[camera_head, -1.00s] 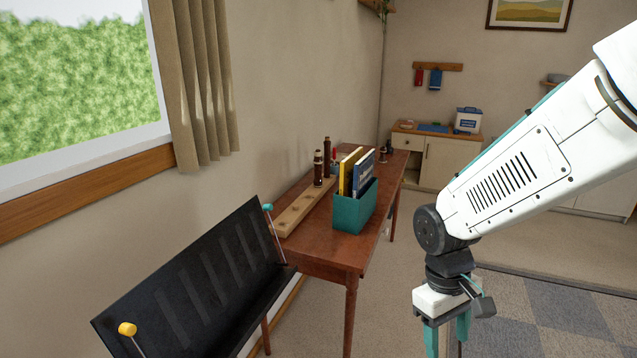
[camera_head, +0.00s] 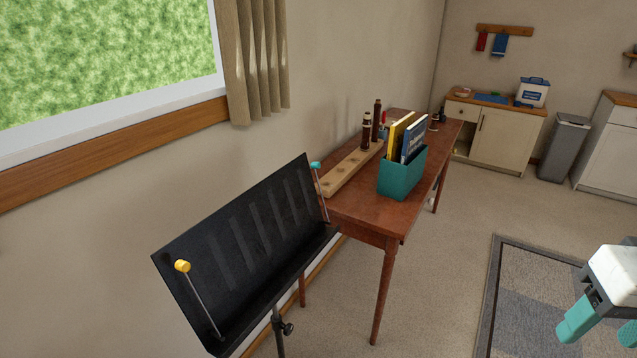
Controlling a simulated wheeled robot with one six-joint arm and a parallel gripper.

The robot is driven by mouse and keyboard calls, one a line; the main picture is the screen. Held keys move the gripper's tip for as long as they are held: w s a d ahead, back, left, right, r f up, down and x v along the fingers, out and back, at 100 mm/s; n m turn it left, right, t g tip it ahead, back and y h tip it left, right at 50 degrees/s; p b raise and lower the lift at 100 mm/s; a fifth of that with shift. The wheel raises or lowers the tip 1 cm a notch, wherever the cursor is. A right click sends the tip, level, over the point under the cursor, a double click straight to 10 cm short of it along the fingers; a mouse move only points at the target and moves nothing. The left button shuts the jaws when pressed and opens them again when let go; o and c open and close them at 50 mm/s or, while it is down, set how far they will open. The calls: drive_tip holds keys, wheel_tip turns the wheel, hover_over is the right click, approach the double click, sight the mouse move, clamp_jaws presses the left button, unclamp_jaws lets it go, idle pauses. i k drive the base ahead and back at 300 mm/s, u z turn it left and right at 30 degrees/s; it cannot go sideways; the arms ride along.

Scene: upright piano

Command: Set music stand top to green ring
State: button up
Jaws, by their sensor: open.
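The black music stand (camera_head: 250,235) is in the lower left of the head view, its desk tilted back. A yellow-tipped rod (camera_head: 183,266) is at its left side and a teal-tipped rod (camera_head: 316,166) at its right. Below the desk is a post with a dark knob (camera_head: 287,329). No green ring can be made out, and the lower post is cut off by the picture's edge. My gripper (camera_head: 600,335) is at the lower right edge, partly out of frame, open and empty, far from the stand.
A wooden table (camera_head: 365,212) behind the stand holds a teal box (camera_head: 402,178) of books and a wooden rack (camera_head: 348,172) with dark bottle-like pieces. A grey bin (camera_head: 563,150) and cabinet (camera_head: 500,137) stand at the back. Floor between table and rug (camera_head: 500,310) is clear.

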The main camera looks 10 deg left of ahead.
sight(245, 256)
drive_tip(key=u, duration=0.05)
drive_tip(key=k, duration=0.5)
drive_tip(key=z, duration=1.4)
drive_tip(key=i, duration=1.15)
drive_tip(key=u, duration=3)
